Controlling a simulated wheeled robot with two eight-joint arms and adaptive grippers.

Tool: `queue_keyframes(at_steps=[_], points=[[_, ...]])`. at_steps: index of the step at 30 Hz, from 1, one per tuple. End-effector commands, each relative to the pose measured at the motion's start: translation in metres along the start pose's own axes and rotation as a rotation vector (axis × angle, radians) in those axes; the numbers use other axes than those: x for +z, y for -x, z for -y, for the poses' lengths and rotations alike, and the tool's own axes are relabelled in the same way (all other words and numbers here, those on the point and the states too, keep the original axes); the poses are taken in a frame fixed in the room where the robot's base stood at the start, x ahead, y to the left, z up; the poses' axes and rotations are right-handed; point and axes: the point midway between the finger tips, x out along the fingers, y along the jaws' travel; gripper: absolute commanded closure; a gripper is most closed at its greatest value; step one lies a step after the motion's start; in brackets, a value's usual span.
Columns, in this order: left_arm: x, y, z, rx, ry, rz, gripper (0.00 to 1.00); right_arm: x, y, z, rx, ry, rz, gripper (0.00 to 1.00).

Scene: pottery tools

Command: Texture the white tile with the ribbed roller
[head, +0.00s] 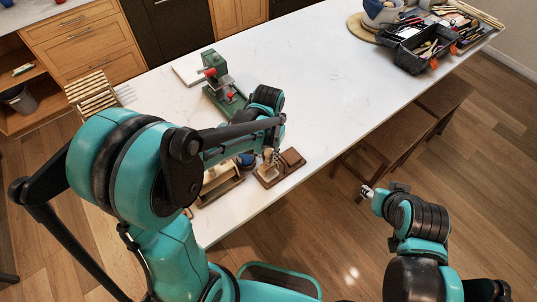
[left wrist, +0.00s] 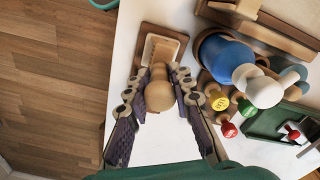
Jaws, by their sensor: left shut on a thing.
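My left gripper (head: 270,154) is over the work boards near the counter's front edge. In the left wrist view, my left gripper (left wrist: 158,84) is shut on the rounded wooden handle of the roller (left wrist: 158,96). The roller's pale head is partly hidden behind the handle, and I cannot make out its ribs. The white tile (left wrist: 145,48) lies on a brown wooden board (left wrist: 148,28) beneath the roller. I cannot tell whether the roller touches the tile. My right gripper (head: 368,192) is away from the counter, over the floor; its fingers are too small to read.
A wooden tray (head: 220,184) stands beside the boards. A blue round tool (left wrist: 220,55), a white-headed tool (left wrist: 264,92) and colored knobs (left wrist: 228,130) sit close by. A green press (head: 222,88) stands further back. Dark toolboxes (head: 408,55) are at far right. The middle counter is clear.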

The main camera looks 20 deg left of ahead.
Motion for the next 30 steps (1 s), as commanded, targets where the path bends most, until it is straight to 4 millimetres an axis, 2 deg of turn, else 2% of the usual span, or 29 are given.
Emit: queue_keyframes(at_steps=[30], points=[[0.000, -0.010, 0.000, 0.000, 0.000, 0.000, 1.00, 0.005, -0.007, 0.000, 0.000, 0.000, 0.000, 0.60]])
